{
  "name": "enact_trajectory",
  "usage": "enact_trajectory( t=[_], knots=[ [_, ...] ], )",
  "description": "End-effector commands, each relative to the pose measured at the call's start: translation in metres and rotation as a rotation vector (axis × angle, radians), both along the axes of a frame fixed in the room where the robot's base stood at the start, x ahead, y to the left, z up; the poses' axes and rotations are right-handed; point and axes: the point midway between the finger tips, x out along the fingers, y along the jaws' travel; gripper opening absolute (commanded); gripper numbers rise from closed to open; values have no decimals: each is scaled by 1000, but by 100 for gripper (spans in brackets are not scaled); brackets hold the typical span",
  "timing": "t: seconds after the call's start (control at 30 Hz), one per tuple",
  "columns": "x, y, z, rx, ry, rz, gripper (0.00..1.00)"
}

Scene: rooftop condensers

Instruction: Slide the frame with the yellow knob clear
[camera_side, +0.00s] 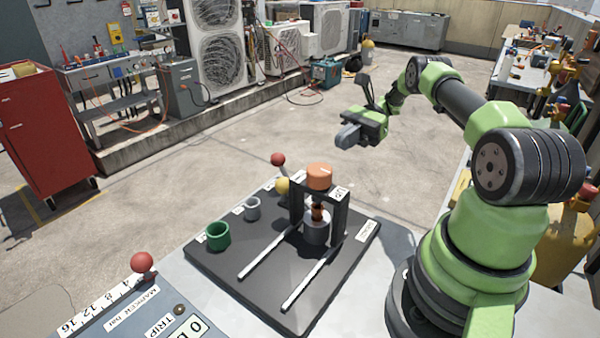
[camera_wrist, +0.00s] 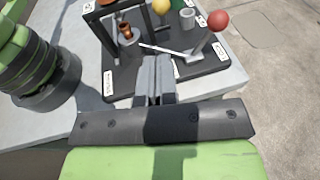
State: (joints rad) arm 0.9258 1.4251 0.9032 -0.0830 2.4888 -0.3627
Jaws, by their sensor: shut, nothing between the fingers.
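The black frame (camera_side: 342,212) stands upright on a dark board (camera_side: 215,262), straddling a grey cylinder (camera_side: 316,232) with a copper-brown piece (camera_side: 318,212) in it. The yellow knob (camera_side: 283,186) shows beside the frame's left post; its joint to the frame is hidden. Two pale rails (camera_side: 268,251) run along the board towards the front left. In the wrist view, the frame (camera_wrist: 107,22) and yellow knob (camera_wrist: 161,7) are at the top, partly cut off. My gripper (camera_side: 347,138) is shut and empty, above and behind the board, apart from the frame and knob.
An orange cap (camera_side: 319,176) shows at the frame's top. A red ball (camera_side: 278,159) stands behind the knob. A green cup (camera_side: 218,236) and a grey cup (camera_side: 252,208) stand left of the rails. A marked panel (camera_side: 150,312) with another red ball (camera_side: 142,262) is at the front left.

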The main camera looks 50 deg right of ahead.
Motion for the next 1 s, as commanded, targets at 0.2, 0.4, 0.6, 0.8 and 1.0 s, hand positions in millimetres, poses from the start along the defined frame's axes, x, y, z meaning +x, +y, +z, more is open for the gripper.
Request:
enact_trajectory(
  t=[0.2,0.4,0.6,0.8,1.0],
  knots=[
    [5,27,-5,3,3,2,0],
    [12,65,-12,2,4,3,0],
    [20,102,-20,1,4,2,0],
    [24,123,-24,-1,4,-1,0],
    [25,129,-26,-1,3,-3,0]
  ],
)
